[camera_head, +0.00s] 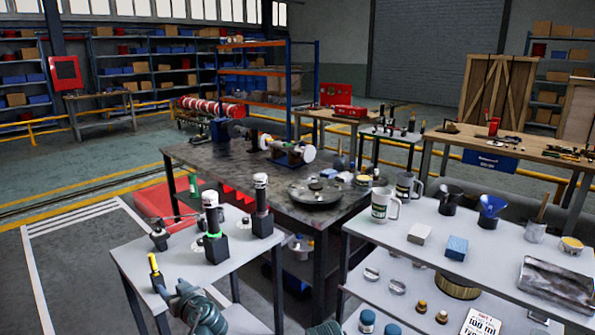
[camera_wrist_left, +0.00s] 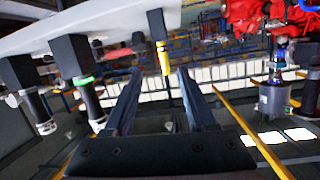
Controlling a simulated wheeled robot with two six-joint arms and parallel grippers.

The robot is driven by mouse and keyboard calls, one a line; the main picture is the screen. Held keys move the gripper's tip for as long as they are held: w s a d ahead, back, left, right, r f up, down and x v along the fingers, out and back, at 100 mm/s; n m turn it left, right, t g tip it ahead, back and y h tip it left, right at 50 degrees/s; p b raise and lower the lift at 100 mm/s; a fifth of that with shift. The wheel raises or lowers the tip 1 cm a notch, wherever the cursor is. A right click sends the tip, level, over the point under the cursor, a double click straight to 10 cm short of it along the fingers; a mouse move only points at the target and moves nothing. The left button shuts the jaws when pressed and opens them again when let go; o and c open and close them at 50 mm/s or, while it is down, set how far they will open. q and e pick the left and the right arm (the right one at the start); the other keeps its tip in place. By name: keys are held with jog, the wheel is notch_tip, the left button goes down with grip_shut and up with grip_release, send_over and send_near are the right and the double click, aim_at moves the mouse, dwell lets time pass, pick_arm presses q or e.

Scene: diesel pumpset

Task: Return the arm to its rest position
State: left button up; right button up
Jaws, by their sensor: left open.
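My left arm comes in at the bottom left of the head view. Its gripper (camera_head: 170,290) is near the front edge of the small grey table (camera_head: 180,262). In the left wrist view the two fingers (camera_wrist_left: 160,78) are spread apart, with nothing held between them. A yellow-and-black upright tool (camera_head: 155,272) stands on the table just beyond the gripper. It also shows past the fingertips in the left wrist view (camera_wrist_left: 163,57), where the scene looks upside down. My right gripper does not show.
Black holders (camera_head: 215,246) with upright tools stand on the small table. A dark workbench (camera_head: 225,160) with a round plate (camera_head: 318,197) is behind it. A grey shelf cart (camera_head: 400,240) with mugs, blocks and cups is on the right. Open floor (camera_head: 85,265) lies to the left.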

pick_arm(q)
jog(key=s+d+m+g+h+p, duration=0.3)
jog(key=s+d, duration=0.3)
jog(key=d, duration=0.3)
jog(key=s+d+f+m+g+h+p, duration=0.1)
jog(key=s+d+m+g+h+p, duration=0.2)
jog(key=d, duration=0.7)
jog(key=s+d+m+g+h+p, duration=0.3)
jog(key=s+d+m+g+p, duration=0.1)
jog(key=s+d, duration=0.5)
jog(key=shift+s+d+f+m+g+p, duration=0.2)
jog(key=shift+s+d+m+g+p, duration=0.4)
jog(key=shift+p, duration=0.5)
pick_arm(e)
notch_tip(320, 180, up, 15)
pick_arm(q)
jog(key=shift+w+a, duration=0.1)
jog(key=shift+w, duration=0.1)
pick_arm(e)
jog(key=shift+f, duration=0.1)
